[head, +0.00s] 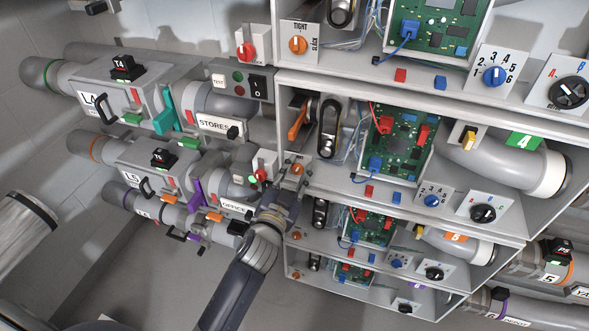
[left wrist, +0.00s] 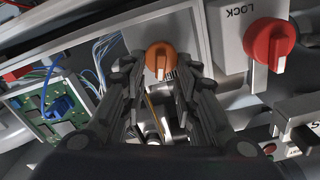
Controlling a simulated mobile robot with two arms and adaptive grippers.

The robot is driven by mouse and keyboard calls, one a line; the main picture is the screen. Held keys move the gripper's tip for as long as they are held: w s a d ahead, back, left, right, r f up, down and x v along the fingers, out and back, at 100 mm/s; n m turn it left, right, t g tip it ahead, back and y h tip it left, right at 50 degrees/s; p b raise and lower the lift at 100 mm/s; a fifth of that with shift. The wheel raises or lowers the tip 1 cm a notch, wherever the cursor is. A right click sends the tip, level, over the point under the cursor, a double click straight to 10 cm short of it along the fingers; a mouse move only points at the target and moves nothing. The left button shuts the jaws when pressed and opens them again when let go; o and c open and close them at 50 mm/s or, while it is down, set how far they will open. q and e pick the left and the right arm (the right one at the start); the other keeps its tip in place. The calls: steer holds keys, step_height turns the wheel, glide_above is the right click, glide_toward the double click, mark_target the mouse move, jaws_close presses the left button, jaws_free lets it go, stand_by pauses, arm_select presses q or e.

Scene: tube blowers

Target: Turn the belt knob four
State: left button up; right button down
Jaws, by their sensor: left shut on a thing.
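The orange belt knob (head: 297,169) sits on a pale plate at the left end of the shelf bay with the green 4 label (head: 525,141). My left gripper (head: 291,172) reaches it from below, with its fingers around it. In the left wrist view the orange knob (left wrist: 160,60) lies between the fingertips of my left gripper (left wrist: 160,72), which is shut on it. A pale pointer line on the knob points down in that view. The plate's lettering is mostly hidden by the fingers. My right gripper is not in view.
A red knob on a LOCK plate (left wrist: 268,45) stands close beside the gripper. Bay 4 also holds a black belt (head: 329,128), a green circuit board (head: 400,140) and a blue dial (head: 432,200). Similar bays lie above and below. Labelled tubes are at left.

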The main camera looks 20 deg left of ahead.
arm_select(q)
steer(key=m, duration=0.3)
steer(key=shift+d+f+m, duration=0.15)
steer(key=shift+d+m, duration=0.1)
steer(key=shift+m, duration=0.15)
steer(key=m, duration=0.3)
steer(key=shift+d+f+m, duration=0.2)
steer(key=shift+m, duration=0.2)
steer(key=m, duration=0.3)
steer(key=f+m, duration=0.1)
steer(key=m, duration=0.2)
steer(key=shift+d, duration=0.1)
steer(key=shift+m, duration=0.3)
steer(key=o, duration=0.7)
steer(key=shift+o, duration=0.2)
steer(key=shift+s, duration=0.15)
steer(key=s, duration=1.1)
steer(key=shift+s+a, duration=0.2)
steer(key=shift+s, duration=0.2)
